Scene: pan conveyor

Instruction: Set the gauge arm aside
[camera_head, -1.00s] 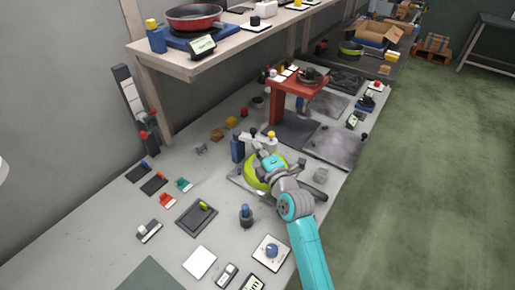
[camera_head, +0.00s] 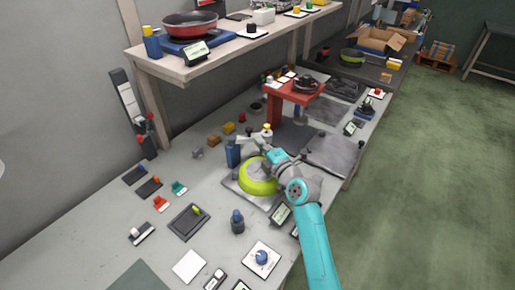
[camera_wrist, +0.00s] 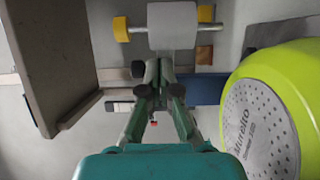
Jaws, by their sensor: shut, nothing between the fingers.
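The gauge stands behind the green pan in the head view, with a blue post (camera_head: 233,152) and a pale gauge arm (camera_head: 249,140) reaching right from its top. In the wrist view a grey block on a rod with yellow ends (camera_wrist: 172,25), seemingly part of the gauge, lies just beyond my fingertips. My gripper (camera_wrist: 158,92) is shut and empty, close to the gauge; contact cannot be told. My wrist partly hides the gauge's right end.
A red stand (camera_head: 292,92) rises behind the gauge. A blue-knobbed weight (camera_head: 237,222) and a small display (camera_head: 280,213) stand in front of the pan. The shelf (camera_head: 225,57) overhangs the back left. Bare bench shows left of the post.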

